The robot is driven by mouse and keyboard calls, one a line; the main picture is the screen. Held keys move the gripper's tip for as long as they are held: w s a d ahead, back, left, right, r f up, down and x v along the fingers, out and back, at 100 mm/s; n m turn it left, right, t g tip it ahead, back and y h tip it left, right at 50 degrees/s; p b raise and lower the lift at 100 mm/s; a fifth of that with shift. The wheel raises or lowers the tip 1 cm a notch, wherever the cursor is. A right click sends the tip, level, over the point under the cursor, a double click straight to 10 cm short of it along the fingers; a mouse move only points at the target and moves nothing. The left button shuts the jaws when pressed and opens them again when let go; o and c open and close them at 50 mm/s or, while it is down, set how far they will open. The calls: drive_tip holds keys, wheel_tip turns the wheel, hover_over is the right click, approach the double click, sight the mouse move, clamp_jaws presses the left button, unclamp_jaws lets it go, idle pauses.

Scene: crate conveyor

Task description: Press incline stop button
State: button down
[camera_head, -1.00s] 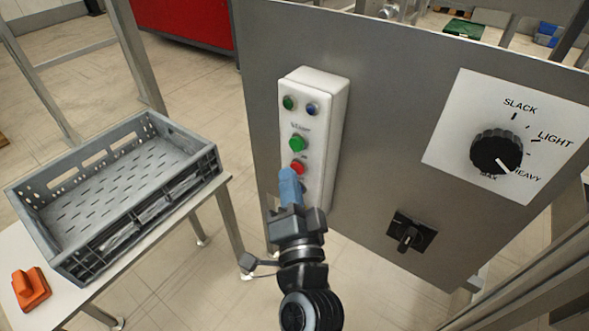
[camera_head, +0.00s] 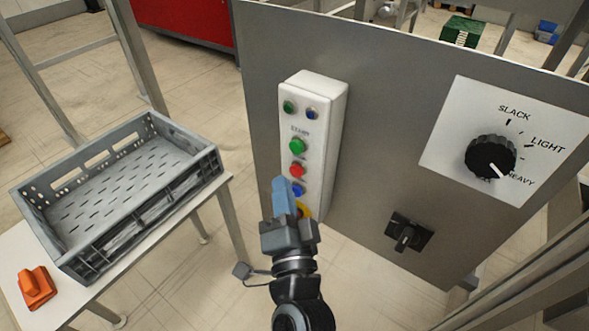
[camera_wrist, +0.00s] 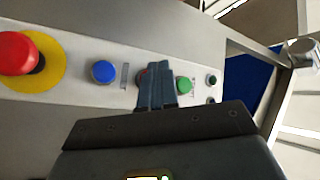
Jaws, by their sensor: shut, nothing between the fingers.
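The white button box (camera_head: 319,134) is mounted on the grey panel, with a green button (camera_head: 298,146), a red button (camera_head: 297,170) below it and a blue button (camera_head: 298,190) further down. My gripper (camera_head: 281,183) has blue fingers, shut and empty, in front of the lower part of the box. In the wrist view the fingertips (camera_wrist: 156,68) cover most of the red button, between the blue button (camera_wrist: 103,72) and the green button (camera_wrist: 184,85). Contact cannot be seen. A large red stop button on a yellow disc (camera_wrist: 55,62) is at the left there; my gripper mostly hides it in the head view.
A dial (camera_head: 490,157) marked SLACK, LIGHT and HEAVY and a black rotary switch (camera_head: 408,233) are on the panel at the right. A grey crate (camera_head: 75,262) and an orange object (camera_head: 35,288) rest on a table at the left.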

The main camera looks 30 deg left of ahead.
drive_tip(key=s+p, duration=0.1)
drive_tip(key=s, duration=0.1)
drive_tip(key=s+p, duration=0.2)
drive_tip(key=shift+s+a, duration=0.2)
drive_tip(key=shift+s, duration=0.2)
idle(0.6)
drive_tip(key=s+d+f+n+t+h+p, duration=0.1)
drive_tip(key=s+d+h, duration=0.25)
drive_tip(key=d, duration=1.05)
drive_tip(key=s+d+f+h+p, duration=0.1)
drive_tip(key=s+d+f+h, duration=0.3)
drive_tip(key=d, duration=0.9)
drive_tip(key=s+d+r+n+g+h, duration=0.1)
drive_tip(key=s+d+r+h, duration=0.1)
drive_tip(key=s+d+r, duration=0.4)
drive_tip(key=s+d+r+n+g+h+p, duration=0.1)
drive_tip(key=s+d+r+h, duration=0.2)
drive_tip(key=s+d+r, duration=0.4)
drive_tip(key=shift+s+d+r+n+h+p, duration=0.35)
drive_tip(key=shift+s+d, duration=0.9)
drive_tip(key=shift+s, duration=1.55)
